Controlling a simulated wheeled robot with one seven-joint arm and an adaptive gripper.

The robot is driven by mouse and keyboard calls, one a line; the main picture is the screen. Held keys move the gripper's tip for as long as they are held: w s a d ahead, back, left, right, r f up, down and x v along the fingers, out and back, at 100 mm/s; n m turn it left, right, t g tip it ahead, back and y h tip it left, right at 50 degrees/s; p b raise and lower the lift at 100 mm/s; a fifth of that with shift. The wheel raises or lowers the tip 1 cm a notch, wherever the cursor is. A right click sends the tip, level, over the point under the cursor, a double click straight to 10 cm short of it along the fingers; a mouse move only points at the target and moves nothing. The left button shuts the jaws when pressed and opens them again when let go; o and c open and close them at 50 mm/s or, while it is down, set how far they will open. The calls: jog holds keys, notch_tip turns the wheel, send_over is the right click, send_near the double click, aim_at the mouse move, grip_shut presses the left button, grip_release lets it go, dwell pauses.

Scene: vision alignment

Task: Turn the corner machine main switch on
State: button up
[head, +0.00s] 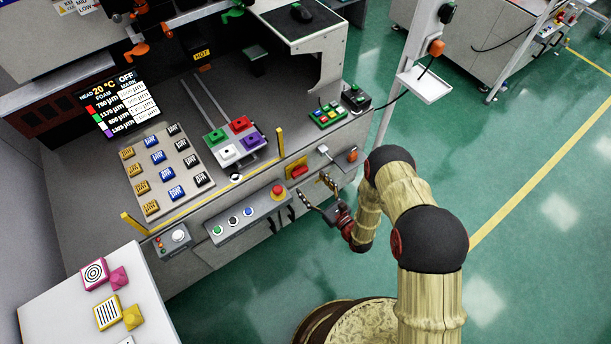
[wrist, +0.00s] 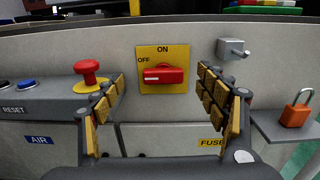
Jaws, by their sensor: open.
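The main switch is a red rotary knob (wrist: 163,75) on a yellow plate (wrist: 180,52) fixed to the machine's front. The plate reads ON at the top and OFF at the upper left. The knob lies horizontal, with a white mark at its left end. It also shows in the head view as a small red switch (head: 298,172). My gripper (wrist: 160,80) is open and empty, facing the plate. Its fingers stand apart on either side of the knob in the wrist view, without visible contact. In the head view my gripper (head: 314,189) is just in front of the machine's front panel.
A red emergency button (wrist: 88,71) sits on a grey control box left of the switch. A grey metal latch (wrist: 232,48) sticks out at the upper right. An orange padlock (wrist: 297,109) rests on a ledge at the right. Open green floor (head: 540,190) lies right of my arm.

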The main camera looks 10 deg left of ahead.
aim_at(301, 173)
jog(key=shift+h, duration=0.3)
jog(key=x, duration=0.2)
jog(key=b+x, duration=0.1)
jog(key=x, duration=0.1)
jog(key=f+b+x, duration=0.1)
jog(key=x, duration=0.2)
jog(key=shift+w+d, duration=0.1)
jog(key=shift+c, duration=0.9)
jog(key=c, duration=1)
